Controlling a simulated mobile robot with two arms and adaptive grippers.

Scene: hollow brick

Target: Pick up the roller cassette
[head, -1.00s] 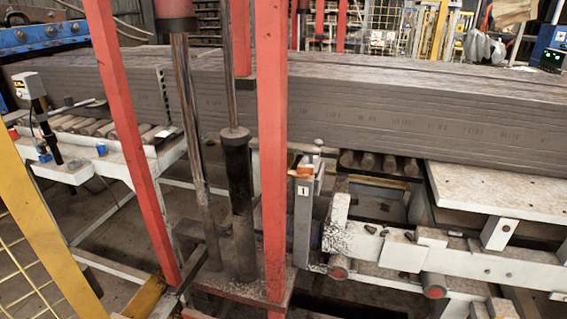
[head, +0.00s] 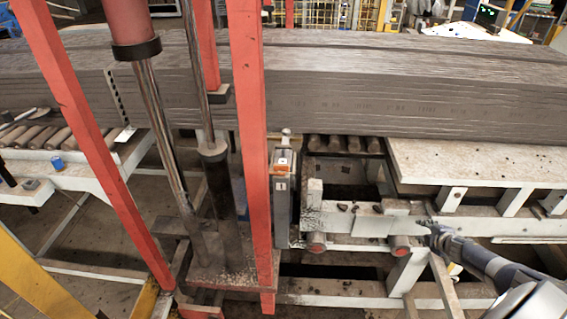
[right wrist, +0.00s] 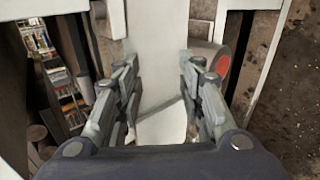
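I cannot tell for certain which part is the roller cassette. A row of dark rollers (head: 343,145) lies under the front edge of the clay slab stack, behind the white frame beam (head: 470,226). My right gripper (head: 432,230) is at the beam, just right of the right roller. In the right wrist view its fingers (right wrist: 160,68) are apart, with a white surface beyond the gap. A red-ended roller (right wrist: 221,68) shows beside the right finger. My left gripper is out of view.
The long grey slab stack (head: 330,100) spans the back. A red post (head: 248,150) and a slanted red post (head: 85,140) stand at left centre, with a piston between them. A grey upright numbered 1 (head: 281,195) stands left of the beam. More rollers (head: 35,136) lie at left.

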